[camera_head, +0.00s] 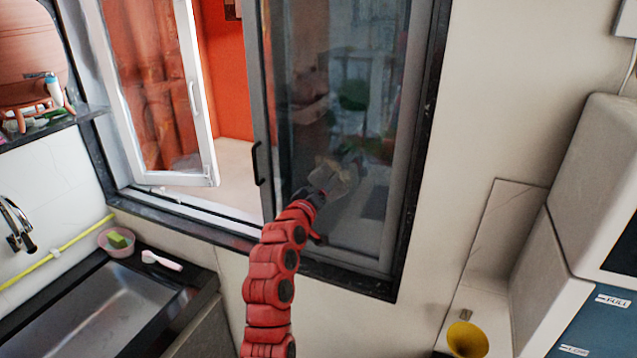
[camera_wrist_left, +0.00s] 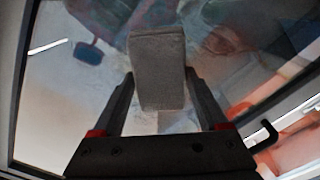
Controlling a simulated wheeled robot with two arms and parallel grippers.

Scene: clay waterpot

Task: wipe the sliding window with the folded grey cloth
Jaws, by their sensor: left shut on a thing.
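The sliding window (camera_head: 340,75) has a dark glass pane in a grey frame, with a black handle on its left edge. My left gripper (camera_head: 326,183) is in front of the lower part of this pane. It is shut on the folded grey cloth (camera_wrist_left: 160,65), which stands up between the two fingers in the left wrist view. The cloth (camera_head: 338,174) is small in the head view, over the lower middle of the glass. Whether it touches the glass is hard to tell. My right gripper is in neither view.
A white inner window (camera_head: 187,100) stands open on the left. A dark sink (camera_head: 110,315), a tap (camera_head: 17,225) and a pink bowl with a green sponge (camera_head: 117,240) are at lower left. A blue-and-white machine (camera_head: 585,240) and a yellow funnel (camera_head: 467,339) are at right.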

